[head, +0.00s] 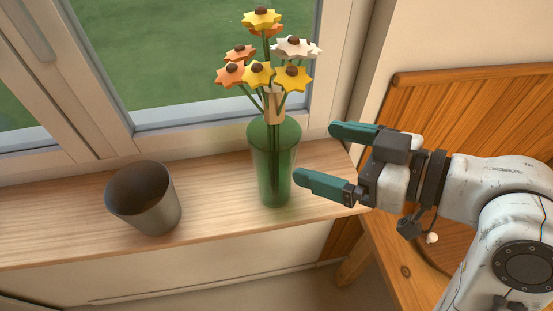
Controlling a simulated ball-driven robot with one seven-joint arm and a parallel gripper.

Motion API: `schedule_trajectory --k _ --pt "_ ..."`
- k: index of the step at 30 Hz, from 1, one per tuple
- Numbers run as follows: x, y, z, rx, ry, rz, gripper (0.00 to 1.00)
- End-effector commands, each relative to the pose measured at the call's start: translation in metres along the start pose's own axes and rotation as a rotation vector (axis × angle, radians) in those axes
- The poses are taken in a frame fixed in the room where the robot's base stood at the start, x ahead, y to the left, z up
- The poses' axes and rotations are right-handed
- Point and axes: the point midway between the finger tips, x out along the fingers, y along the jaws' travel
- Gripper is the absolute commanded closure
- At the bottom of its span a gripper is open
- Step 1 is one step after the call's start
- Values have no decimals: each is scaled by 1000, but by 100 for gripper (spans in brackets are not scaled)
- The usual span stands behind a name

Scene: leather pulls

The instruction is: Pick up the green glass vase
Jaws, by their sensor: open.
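The green glass vase (272,175) stands upright on the wooden windowsill (215,200), near its right end. It is see-through and holds several yellow, orange and white flowers (265,62) on green stems. My gripper (314,152) is just right of the vase, with its two teal fingers apart and pointing left toward it. The upper fingertip lies right of the vase's rim, and the lower fingertip is close to the vase's right side. I cannot tell whether the lower finger touches the glass. Nothing is between the fingers.
A grey metal cup (150,207) stands on the sill left of the vase, with a clear gap between them. The window (190,45) is close behind. A wooden chair or bench (425,95) is at the right, behind my arm. The sill's front edge drops off below.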

Motion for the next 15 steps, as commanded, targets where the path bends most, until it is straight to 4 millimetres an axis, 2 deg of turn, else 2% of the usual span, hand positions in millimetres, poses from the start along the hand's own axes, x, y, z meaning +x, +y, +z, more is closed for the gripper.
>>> schedule_trajectory --k 1,4,11,15 --pt "6 0 7 -2 0 -2 0" --pt "12 0 8 -1 0 -1 0" --pt "25 0 7 0 -1 2 0" --pt "43 0 2 6 -4 0 0"
